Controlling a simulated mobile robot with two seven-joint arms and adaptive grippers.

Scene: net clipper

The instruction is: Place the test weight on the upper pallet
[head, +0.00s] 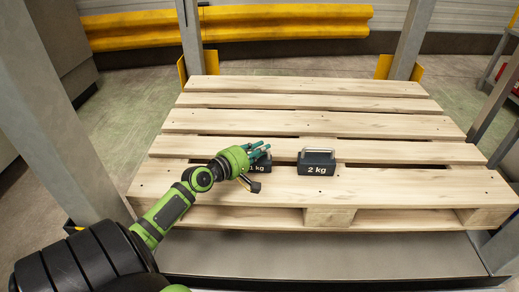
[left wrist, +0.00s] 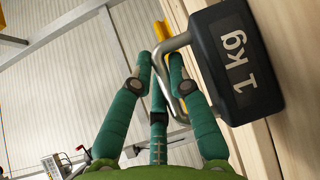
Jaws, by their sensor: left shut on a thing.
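A dark 1 kg test weight (head: 259,164) is at the front middle of the wooden pallet (head: 330,182), partly hidden by my left gripper (head: 262,150). In the left wrist view the 1 kg weight (left wrist: 238,62) shows its white label and metal handle, with the teal fingers of my left gripper (left wrist: 160,70) closed around the handle. I cannot tell whether the weight touches the boards. A dark 2 kg weight (head: 317,163) stands upright to its right on the same pallet, its handle up. My right gripper is not in view.
Metal rack posts (head: 192,38) stand at the pallet's corners, with yellow guards near the rear ones. A grey shelf surface (head: 330,257) lies below the pallet's front edge. The pallet's rear boards and right side are clear.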

